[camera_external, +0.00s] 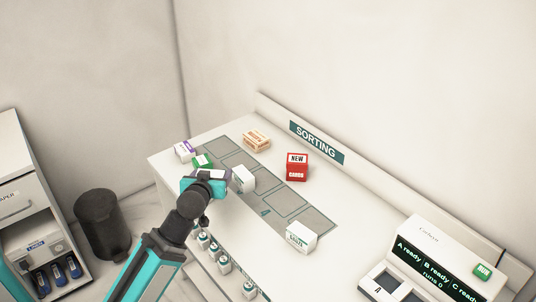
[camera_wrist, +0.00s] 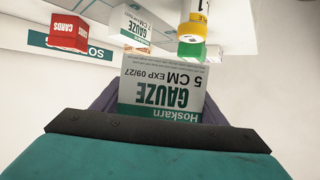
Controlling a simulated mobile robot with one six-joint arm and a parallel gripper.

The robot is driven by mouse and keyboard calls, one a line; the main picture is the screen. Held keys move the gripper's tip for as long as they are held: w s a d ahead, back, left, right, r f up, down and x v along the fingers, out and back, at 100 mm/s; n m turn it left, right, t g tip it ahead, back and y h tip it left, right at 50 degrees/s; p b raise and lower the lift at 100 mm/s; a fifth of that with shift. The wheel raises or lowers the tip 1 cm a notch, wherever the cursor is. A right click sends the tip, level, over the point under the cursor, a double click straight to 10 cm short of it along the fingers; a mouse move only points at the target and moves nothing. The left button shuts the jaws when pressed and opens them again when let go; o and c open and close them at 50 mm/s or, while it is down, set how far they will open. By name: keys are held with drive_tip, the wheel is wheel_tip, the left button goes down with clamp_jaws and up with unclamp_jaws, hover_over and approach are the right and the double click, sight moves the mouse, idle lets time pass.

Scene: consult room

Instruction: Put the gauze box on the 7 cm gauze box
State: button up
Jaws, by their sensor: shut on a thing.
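My gripper is shut on a white and green 5 cm gauze box (camera_wrist: 165,95), which shows upside down between the purple fingers in the wrist view. In the external view my gripper (camera_external: 211,176) is over the table's left part and mostly hides the held box. The 7 cm gauze box (camera_wrist: 138,24), white with green print, stands beyond the held box in the wrist view. In the external view it appears to be the white box (camera_external: 243,178) just right of my gripper. The two boxes look apart.
Another white box (camera_external: 301,235) is at the front right. Grey marked slots (camera_external: 285,203) between are clear.

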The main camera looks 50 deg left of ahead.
drive_tip(key=shift+w, duration=0.15)
drive_tip(key=p, duration=2.1)
hover_over(240, 170)
drive_tip(key=s, duration=0.2)
drive_tip(key=shift+w+d+f, duration=0.2)
drive_tip(key=shift+d+f, duration=0.05)
drive_tip(key=shift+f, duration=0.05)
drive_tip(key=p, duration=0.3)
drive_tip(key=w+p, duration=0.1)
drive_tip(key=p, duration=0.2)
drive_tip(key=shift+w+a+f, duration=0.2)
drive_tip(key=shift+w+a, duration=0.05)
drive_tip(key=shift+w, duration=0.05)
drive_tip(key=shift+w+a+f+p, duration=0.15)
drive_tip(key=shift+w+a+p, duration=0.1)
drive_tip(key=shift+w, duration=0.4)
drive_tip(key=shift+w+a+f+p, duration=0.1)
drive_tip(key=shift+w+a+f, duration=0.1)
drive_tip(key=shift+w, duration=0.4)
